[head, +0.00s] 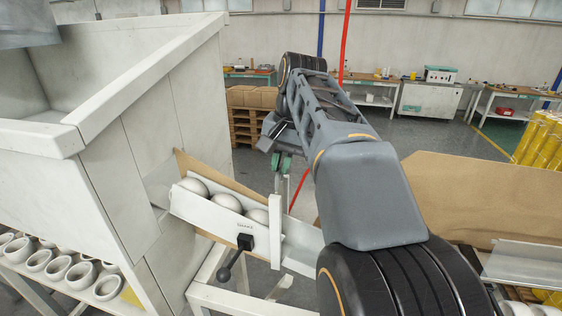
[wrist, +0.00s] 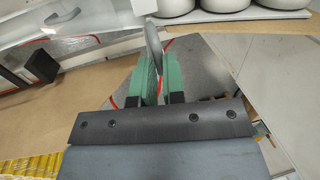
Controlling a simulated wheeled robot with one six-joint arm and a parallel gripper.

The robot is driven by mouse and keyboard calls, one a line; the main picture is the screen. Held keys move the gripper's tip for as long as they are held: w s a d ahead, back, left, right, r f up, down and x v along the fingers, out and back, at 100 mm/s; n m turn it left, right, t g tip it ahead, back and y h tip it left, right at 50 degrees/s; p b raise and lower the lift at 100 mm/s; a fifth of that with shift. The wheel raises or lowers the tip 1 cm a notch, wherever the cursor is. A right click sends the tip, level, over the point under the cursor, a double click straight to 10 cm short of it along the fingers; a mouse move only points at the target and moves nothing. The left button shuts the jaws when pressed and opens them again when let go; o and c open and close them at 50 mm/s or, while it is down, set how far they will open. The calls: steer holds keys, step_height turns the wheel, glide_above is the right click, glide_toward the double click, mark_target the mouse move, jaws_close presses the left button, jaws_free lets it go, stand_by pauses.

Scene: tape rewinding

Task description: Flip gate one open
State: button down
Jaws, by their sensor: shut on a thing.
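A white upright piece (head: 275,231) stands at the front of the row and looks like the gate. A black lever (head: 236,258) is on the chute's near side below a small label. My gripper (head: 282,162) is above the chute, just beyond the upright piece. In the wrist view, its green fingers (wrist: 159,82) are shut on a thin grey piece (wrist: 153,45). I cannot tell how this piece joins the gate.
A white hopper (head: 150,90) fills the left. White rings (head: 60,268) lie on a shelf below it. A brown board (head: 490,195) is at the right. Yellow tubes (head: 540,135), a pallet of boxes (head: 250,105) and workbenches stand farther back. Grey floor (head: 440,135) is open behind my arm.

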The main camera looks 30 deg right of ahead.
steer(key=shift+r, duration=0.3)
steer(key=c, duration=1.2)
jaws_free()
steer(key=shift+f, duration=0.15)
step_height(320, 180, up, 12)
steer(key=s+d+p, duration=0.1)
steer(key=p, duration=0.2)
steer(key=shift+s+d, duration=0.3)
steer(key=shift+f, duration=0.1)
